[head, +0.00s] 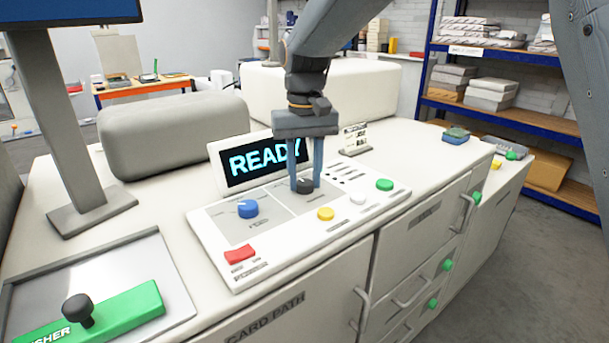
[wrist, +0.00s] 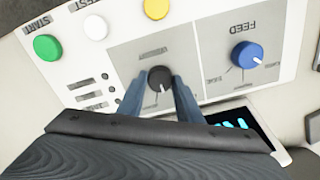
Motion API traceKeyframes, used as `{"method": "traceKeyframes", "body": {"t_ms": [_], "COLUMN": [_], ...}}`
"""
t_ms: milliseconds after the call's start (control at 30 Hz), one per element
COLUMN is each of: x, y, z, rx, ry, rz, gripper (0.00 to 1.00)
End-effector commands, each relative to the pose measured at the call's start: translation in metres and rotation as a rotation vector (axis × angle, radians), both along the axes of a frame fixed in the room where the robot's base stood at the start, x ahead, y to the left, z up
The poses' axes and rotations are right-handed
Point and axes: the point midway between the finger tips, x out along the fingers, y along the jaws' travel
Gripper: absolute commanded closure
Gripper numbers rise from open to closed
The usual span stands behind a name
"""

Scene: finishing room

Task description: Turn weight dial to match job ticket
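The weight dial (head: 304,186) is a small dark knob on a grey field of the white control panel; it also shows in the wrist view (wrist: 160,78), with a pale pointer mark. My gripper (head: 305,184) points down over it, one blue finger at each side, with no clear gap to the knob. The wrist view shows the same two fingers (wrist: 160,86) flanking the knob. The dial's scale labels are also not readable.
A blue FEED dial (head: 248,208) is left of the weight dial. Red (head: 239,254), yellow (head: 326,214), white (head: 358,199) and green (head: 384,185) buttons sit nearby. A READY screen (head: 260,163) stands close behind my fingers. A green-barred tray (head: 120,306) is at front left.

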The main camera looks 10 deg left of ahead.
Motion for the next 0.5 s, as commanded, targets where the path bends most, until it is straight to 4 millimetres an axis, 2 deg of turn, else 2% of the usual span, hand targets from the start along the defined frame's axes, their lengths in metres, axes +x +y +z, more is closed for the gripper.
{"method": "traceKeyframes", "body": {"t_ms": [167, 500], "x": [-0.0005, -0.0009], "y": [0.0004, 0.0005], "z": [0.0011, 0.0028], "rx": [0.0, -0.001], "ry": [0.001, 0.002], "rz": [-0.029, -0.35], "gripper": [0.91, 0.91]}}
